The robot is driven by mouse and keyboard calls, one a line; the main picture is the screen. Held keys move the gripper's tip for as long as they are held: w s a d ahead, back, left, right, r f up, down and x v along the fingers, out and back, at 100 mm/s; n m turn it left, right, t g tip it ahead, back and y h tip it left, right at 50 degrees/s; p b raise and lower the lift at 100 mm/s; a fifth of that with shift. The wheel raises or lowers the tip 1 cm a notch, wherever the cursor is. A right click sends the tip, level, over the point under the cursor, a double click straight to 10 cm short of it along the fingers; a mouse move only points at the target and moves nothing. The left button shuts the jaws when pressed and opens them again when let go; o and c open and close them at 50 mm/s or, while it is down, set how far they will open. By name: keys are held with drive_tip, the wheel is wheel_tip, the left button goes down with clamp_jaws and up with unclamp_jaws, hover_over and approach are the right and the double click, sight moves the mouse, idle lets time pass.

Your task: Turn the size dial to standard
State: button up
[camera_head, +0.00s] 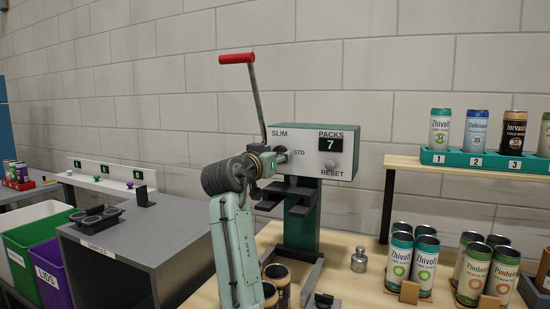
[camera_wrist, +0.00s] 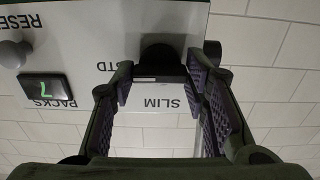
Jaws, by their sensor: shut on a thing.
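The size dial (camera_wrist: 160,52) is a dark knob on the white front panel of the machine (camera_head: 308,150). The labels SLIM and STD stand beside it; the wrist view shows them upside down. My gripper (camera_head: 276,158) is at the dial in the head view and mostly covers it there. In the wrist view the two fingers of my gripper (camera_wrist: 160,78) stand on either side of the dial and are shut on it. I cannot tell clearly which label the dial points to.
A lever with a red handle (camera_head: 237,58) rises behind the dial. The PACKS display (camera_head: 331,145) reads 7, above a RESET knob (camera_head: 330,165). Several cans (camera_head: 425,265) stand on the wooden table at right. A teal can rack (camera_head: 470,159) sits on a shelf.

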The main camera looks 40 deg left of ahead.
idle(0.4)
drive_tip(key=o, duration=1.1)
drive_tip(key=shift+o, duration=0.2)
drive_tip(key=shift+s, duration=0.1)
drive_tip(key=v, duration=1.1)
drive_tip(key=shift+s, duration=0.4)
